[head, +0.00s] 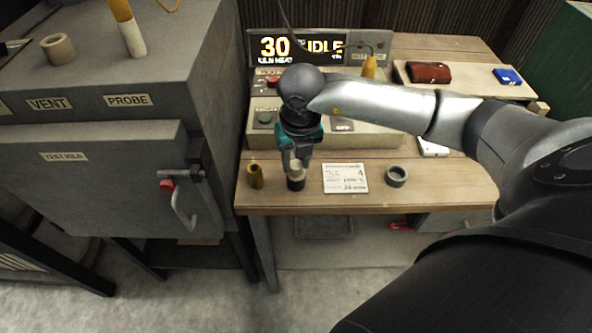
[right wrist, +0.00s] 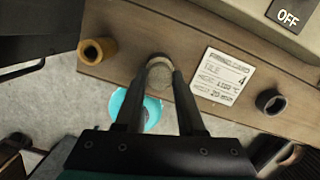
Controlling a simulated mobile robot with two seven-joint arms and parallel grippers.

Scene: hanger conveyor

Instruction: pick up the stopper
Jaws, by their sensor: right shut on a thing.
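The stopper (head: 296,169) stands near the front edge of the wooden bench, pale on top with a dark lower part. In the right wrist view its round, greyish top (right wrist: 159,73) shows between the fingertips. My right gripper (head: 297,163) points down from above and is shut on it. The dark lower part is at bench level; I cannot tell whether it is clear of the wood or whether it is a separate piece. My left gripper is not in view.
A brass-coloured tube (head: 255,176) stands left of the stopper. A printed card (head: 345,178) and a dark ring (head: 397,176) lie to its right. Behind is a control box (head: 262,143) with buttons. The grey test kiln (head: 110,140) stands left, with a tan ring (head: 57,49) on top.

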